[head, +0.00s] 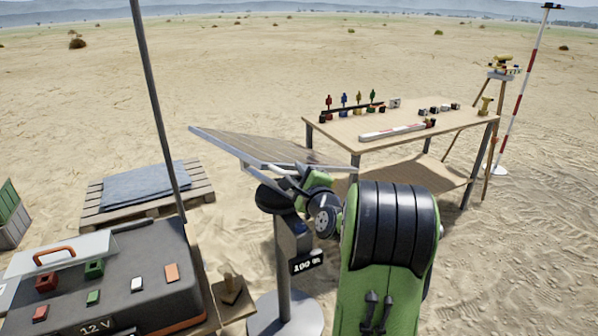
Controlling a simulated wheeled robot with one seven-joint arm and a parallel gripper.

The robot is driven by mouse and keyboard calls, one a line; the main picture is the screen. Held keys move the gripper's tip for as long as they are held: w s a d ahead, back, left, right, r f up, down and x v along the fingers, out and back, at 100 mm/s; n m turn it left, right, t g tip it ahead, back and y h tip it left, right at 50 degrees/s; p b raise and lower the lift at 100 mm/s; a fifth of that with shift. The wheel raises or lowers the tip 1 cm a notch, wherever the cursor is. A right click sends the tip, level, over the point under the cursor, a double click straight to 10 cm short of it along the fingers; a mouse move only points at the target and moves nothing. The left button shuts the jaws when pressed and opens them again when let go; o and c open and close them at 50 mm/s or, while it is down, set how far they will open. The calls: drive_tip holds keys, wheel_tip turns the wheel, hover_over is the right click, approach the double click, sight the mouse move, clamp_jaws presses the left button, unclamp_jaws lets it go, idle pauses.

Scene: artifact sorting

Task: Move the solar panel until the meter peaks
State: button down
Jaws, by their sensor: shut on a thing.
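The solar panel (262,150) is a flat, tilted plate on a dark grey post (291,240) with a round base, in the middle of the head view. The meter (307,263) on the post is a small dark display and appears to read 100 %. My gripper (290,186) is at the panel's near edge, shut on what looks like the light rail or handle below it. My green and black arm stands in front at the right, and the fingertips are partly hidden.
A black 12 V box (150,262) with coloured blocks stands at the lower left beside a tall grey pole (155,100). A pallet (95,215) lies behind it. A wooden table (345,126) with small items and a tripod instrument (501,66) stand at the right. Open sand lies beyond.

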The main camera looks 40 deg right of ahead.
drive_tip(key=shift+d+r+m+p, duration=0.55)
drive_tip(key=shift+r+p, duration=0.35)
drive_tip(key=shift+p, duration=0.55)
drive_tip(key=shift+f, duration=0.1)
drive_tip(key=c, duration=1.1)
unclamp_jaws()
drive_tip(key=b+v, duration=0.2)
drive_tip(key=v, duration=1.3)
drive_tip(key=shift+s+r+b, duration=0.3)
drive_tip(key=shift+s+b, duration=0.05)
